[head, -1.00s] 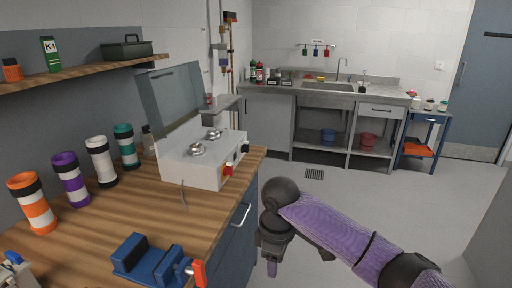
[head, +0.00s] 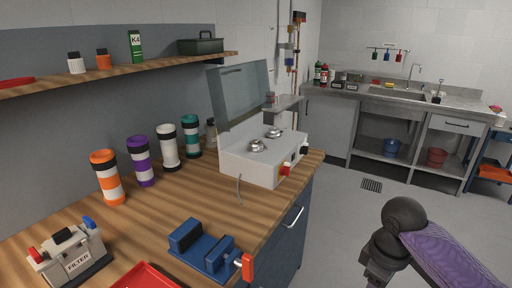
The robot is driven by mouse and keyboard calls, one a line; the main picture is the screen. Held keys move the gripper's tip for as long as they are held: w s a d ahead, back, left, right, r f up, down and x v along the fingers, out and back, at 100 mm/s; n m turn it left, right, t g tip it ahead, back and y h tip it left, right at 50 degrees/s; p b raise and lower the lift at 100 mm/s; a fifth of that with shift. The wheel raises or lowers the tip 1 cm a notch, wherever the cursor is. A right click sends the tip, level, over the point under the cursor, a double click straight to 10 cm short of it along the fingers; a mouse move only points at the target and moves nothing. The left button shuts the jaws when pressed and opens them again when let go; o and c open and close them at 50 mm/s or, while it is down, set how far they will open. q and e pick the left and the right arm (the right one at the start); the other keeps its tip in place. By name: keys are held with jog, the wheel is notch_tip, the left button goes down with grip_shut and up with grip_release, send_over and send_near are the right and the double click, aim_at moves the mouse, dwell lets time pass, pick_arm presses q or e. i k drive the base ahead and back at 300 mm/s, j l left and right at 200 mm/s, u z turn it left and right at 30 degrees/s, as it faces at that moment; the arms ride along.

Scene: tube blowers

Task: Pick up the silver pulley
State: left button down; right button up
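Two small silver round parts sit on top of a white machine (head: 262,166) with a raised clear lid, on the wooden bench. The nearer silver part (head: 257,145) is at the front left of the machine top. The farther silver part (head: 273,132) is behind it. They are too small to tell whether either is the silver pulley. My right arm comes in from the lower right with a purple sleeve. Its gripper (head: 376,277) is beyond the bench's right edge, cut off by the bottom of the picture, and its fingers are unclear. My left gripper is out of view.
Orange, purple, white and teal banded tubes (head: 141,161) stand along the back of the bench (head: 190,205). A blue vise (head: 203,248), a filter box (head: 72,256) and a red tray (head: 146,277) are in front. A shelf (head: 130,70) hangs above. Floor to the right is open.

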aim_at(254, 147)
jog(key=i+l+u, duration=0.25)
jog(key=u, duration=0.2)
jog(key=i+l+u, duration=0.7)
jog(key=u, duration=0.2)
jog(key=i+l+u, duration=0.15)
jog(key=l+u, duration=0.3)
jog(key=l, duration=0.2)
